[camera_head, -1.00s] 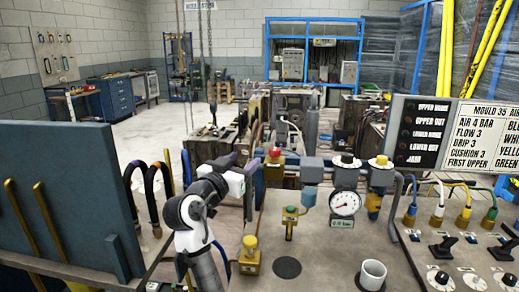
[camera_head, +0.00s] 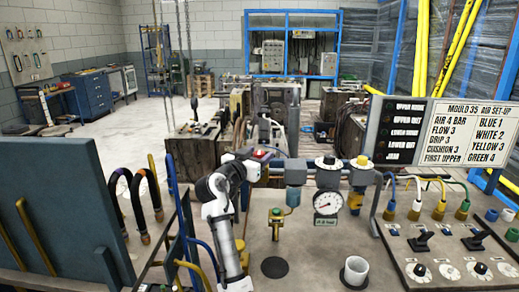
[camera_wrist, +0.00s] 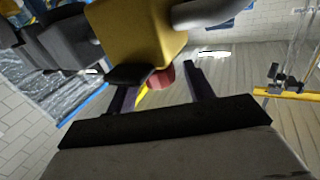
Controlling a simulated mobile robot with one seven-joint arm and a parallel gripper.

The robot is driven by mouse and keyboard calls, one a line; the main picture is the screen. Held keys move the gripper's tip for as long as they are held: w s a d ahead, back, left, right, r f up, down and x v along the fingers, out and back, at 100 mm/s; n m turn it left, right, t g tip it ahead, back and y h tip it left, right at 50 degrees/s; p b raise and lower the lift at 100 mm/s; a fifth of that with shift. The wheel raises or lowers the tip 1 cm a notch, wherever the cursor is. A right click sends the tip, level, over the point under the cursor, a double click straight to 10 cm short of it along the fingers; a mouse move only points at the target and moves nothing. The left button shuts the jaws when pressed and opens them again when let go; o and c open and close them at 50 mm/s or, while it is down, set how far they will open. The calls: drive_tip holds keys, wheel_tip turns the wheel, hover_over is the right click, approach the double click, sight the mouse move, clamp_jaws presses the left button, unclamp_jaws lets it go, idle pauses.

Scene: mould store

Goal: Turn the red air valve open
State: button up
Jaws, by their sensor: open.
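In the wrist view the red knob (camera_wrist: 161,78) sits against a yellow body (camera_wrist: 140,35). My gripper (camera_wrist: 158,82) is open, with one dark finger on each side of the red knob in that picture. I cannot tell whether the fingers touch it or how deep it sits between them.
A pressure gauge (camera_head: 327,203) hangs from the pipe to the right. A switch panel (camera_head: 450,250) stands at the right and a dark upright board (camera_head: 60,205) at the left.

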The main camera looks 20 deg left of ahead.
drive_tip(key=shift+w+d, duration=0.1)
drive_tip(key=shift+w, duration=0.5)
drive_tip(key=c, duration=1)
drive_tip(key=shift+o, duration=0.2)
